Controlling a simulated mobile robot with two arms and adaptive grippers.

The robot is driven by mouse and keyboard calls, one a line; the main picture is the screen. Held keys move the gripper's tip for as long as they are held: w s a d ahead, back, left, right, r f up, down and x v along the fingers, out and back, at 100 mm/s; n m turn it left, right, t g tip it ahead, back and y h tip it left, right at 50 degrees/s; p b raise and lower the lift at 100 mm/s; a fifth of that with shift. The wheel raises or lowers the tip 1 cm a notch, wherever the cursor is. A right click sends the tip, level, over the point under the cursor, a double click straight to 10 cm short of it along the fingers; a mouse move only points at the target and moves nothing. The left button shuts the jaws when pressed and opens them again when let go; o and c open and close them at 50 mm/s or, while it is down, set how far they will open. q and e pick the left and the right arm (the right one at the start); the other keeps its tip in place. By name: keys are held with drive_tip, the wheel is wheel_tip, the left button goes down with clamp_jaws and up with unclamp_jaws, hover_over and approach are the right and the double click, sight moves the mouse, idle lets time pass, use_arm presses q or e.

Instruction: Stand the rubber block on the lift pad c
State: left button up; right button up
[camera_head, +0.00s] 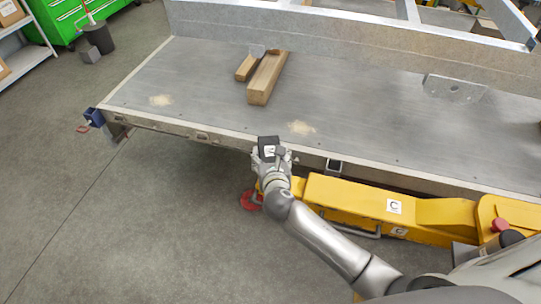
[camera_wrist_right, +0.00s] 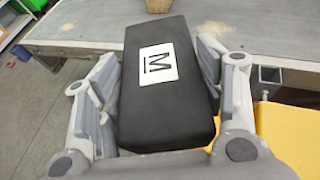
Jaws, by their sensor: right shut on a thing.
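The rubber block is black with a white label marked M; it fills the middle of the right wrist view (camera_wrist_right: 165,115) and shows small in the head view (camera_head: 267,144). My right gripper (camera_head: 270,153) is shut on the block, with one finger on each side of it. It holds the block by the near edge of the trailer bed, above the far left end of the yellow lift arm (camera_head: 360,198), which has a white label marked C. The lift pad itself is not clear, as my gripper and arm cover that end. My left gripper is not in view.
The grey trailer bed (camera_head: 200,85) carries two wooden blocks (camera_head: 266,78) and a metal bracket (camera_head: 455,88). A red round part (camera_head: 250,200) sits low beside the lift arm's left end. Open floor (camera_head: 130,230) lies at the left.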

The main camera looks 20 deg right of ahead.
drive_tip(key=o, duration=0.9)
drive_tip(key=shift+f, duration=0.1)
drive_tip(key=o, duration=0.6)
drive_tip(key=b+v, duration=0.1)
drive_tip(key=v, duration=1.1)
